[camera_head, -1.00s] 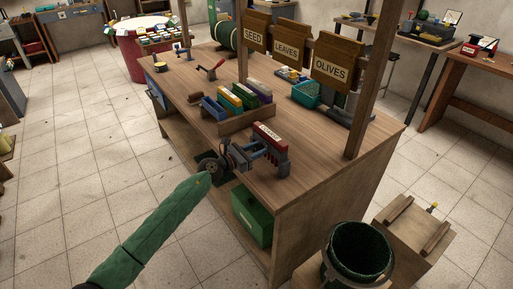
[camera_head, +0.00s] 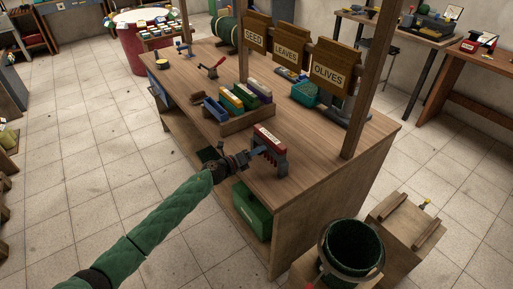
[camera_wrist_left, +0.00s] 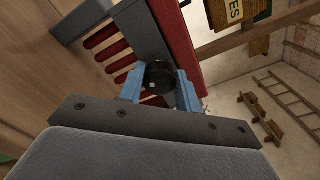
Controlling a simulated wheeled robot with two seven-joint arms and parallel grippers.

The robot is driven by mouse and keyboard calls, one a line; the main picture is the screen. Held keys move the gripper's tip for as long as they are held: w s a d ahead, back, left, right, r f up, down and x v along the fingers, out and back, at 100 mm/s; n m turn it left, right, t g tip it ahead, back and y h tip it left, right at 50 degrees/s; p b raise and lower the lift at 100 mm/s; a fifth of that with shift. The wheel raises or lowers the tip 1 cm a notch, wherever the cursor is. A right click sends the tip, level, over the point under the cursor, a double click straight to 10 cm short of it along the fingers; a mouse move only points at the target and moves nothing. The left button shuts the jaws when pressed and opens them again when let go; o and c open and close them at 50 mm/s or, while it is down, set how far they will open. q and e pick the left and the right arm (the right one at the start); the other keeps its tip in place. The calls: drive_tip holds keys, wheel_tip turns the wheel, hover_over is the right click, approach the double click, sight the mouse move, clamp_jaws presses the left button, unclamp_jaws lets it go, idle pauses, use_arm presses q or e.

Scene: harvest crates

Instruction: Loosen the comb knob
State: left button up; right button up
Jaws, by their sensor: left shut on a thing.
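The comb (camera_head: 268,148) stands at the near edge of the wooden bench, a grey frame with a red top bar and red teeth. It also shows in the left wrist view (camera_wrist_left: 178,35), with its dark round knob (camera_wrist_left: 159,77) on the side facing me. My left gripper (camera_head: 257,153) reaches in from the left in the head view. In the left wrist view its two blue fingers (camera_wrist_left: 160,88) are on either side of the knob, shut on it. The knob is hidden in the head view. My right gripper is not in view.
A wooden holder with coloured boxes (camera_head: 238,98) stands behind the comb on the bench (camera_head: 310,150). Signs reading SEED, LEAVES and OLIVES (camera_head: 327,75) hang above. A green box (camera_head: 251,211) sits on the lower shelf. A dark bucket (camera_head: 352,247) stands at the near right.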

use_arm(q)
drive_tip(key=n+p, duration=0.2)
drive_tip(key=n, duration=0.1)
drive_tip(key=shift+r+n, duration=0.15)
drive_tip(key=shift+n, duration=0.15)
drive_tip(key=shift+w+n+p, duration=0.1)
drive_tip(key=shift+n+p, duration=0.45)
drive_tip(key=shift+n, duration=0.75)
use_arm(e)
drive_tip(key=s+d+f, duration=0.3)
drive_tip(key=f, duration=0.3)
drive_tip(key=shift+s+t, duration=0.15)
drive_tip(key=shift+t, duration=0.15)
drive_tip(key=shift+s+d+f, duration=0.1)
use_arm(q)
drive_tip(key=o, duration=1)
drive_tip(key=shift+c, duration=0.2)
drive_tip(key=shift+f, duration=0.2)
